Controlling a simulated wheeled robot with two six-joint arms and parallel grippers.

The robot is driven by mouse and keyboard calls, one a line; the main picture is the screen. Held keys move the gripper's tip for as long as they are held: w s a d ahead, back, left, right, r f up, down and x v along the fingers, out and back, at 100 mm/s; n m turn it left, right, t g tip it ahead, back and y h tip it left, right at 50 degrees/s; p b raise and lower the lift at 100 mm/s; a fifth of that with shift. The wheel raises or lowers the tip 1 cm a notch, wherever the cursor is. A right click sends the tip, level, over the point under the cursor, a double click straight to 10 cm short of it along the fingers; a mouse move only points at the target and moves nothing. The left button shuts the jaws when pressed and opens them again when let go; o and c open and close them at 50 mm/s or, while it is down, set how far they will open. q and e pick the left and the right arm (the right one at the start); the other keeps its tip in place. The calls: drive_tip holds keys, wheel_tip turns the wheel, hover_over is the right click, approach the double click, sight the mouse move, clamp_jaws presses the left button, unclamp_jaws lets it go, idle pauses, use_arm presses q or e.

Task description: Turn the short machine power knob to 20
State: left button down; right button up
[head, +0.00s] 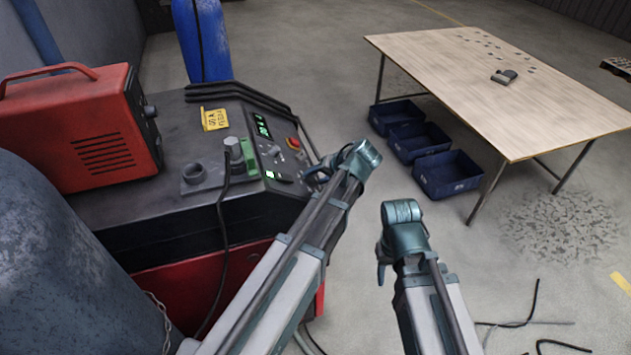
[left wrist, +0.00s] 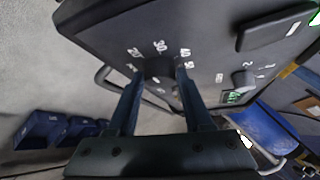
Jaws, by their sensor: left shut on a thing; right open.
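The machine (head: 225,200) stands at the left in the head view, with a sloped dark control panel. In the left wrist view a short dark knob (left wrist: 158,68) sits on the panel (left wrist: 110,25), with white numbers around it; one reads about 30. My left gripper (left wrist: 158,74) is shut on this knob, one finger on each side. The knob's pointer cannot be made out. In the head view my left gripper (head: 316,178) is at the panel's right edge, and the knob is hidden behind it. My right gripper (head: 381,272) is open and empty, apart from the machine, over the floor.
A red button (head: 293,142) is on the panel's far side. A red box (head: 75,130) sits on the machine. A wooden table (head: 500,95) and blue bins (head: 447,172) stand right.

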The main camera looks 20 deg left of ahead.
use_arm(q)
drive_tip(key=shift+d+f+n+g+y+b, duration=0.15)
drive_tip(key=shift+n+y+b, duration=0.5)
drive_tip(key=shift+n, duration=0.25)
drive_tip(key=shift+d+f+n+g+y+b, duration=0.15)
drive_tip(key=shift+n+y+b, duration=0.45)
drive_tip(key=shift+n, duration=0.3)
drive_tip(key=shift+r, duration=0.1)
drive_tip(key=shift+c, duration=1.6)
unclamp_jaws()
drive_tip(key=shift+r, duration=0.1)
